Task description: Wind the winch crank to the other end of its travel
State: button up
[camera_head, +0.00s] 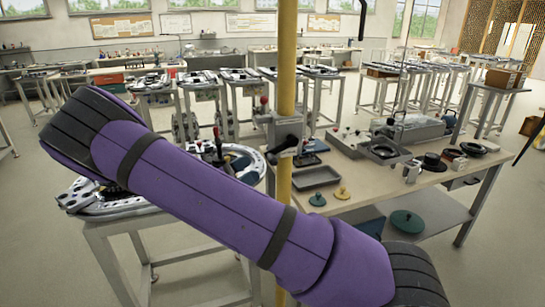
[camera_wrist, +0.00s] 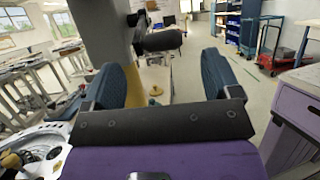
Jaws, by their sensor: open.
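The winch is a grey housing (camera_head: 288,130) on the yellow post (camera_head: 286,60) in the head view. Its crank has a dark handle (camera_head: 285,145) low on the housing's front. In the wrist view the crank's black cylindrical grip (camera_wrist: 162,40) lies crosswise just beyond my fingertips, beside the grey housing (camera_wrist: 106,65). My gripper (camera_wrist: 163,72) is open and empty, with one blue-grey finger on each side. The grip appears above and ahead of the gap between the fingers, apart from them. My gripper is not clearly visible in the head view, where my purple arm covers the foreground.
A workbench (camera_head: 440,175) with trays and small parts stands right of the post. A ring track (camera_head: 95,200) on a stand is at left, partly behind my arm. It also shows in the wrist view (camera_wrist: 40,145).

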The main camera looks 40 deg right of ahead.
aim_at(269, 157)
jog(key=x, duration=0.8)
jog(key=shift+d, duration=0.1)
jog(key=shift+c, duration=0.2)
jog(key=shift+f, duration=0.1)
jog(key=c, duration=1)
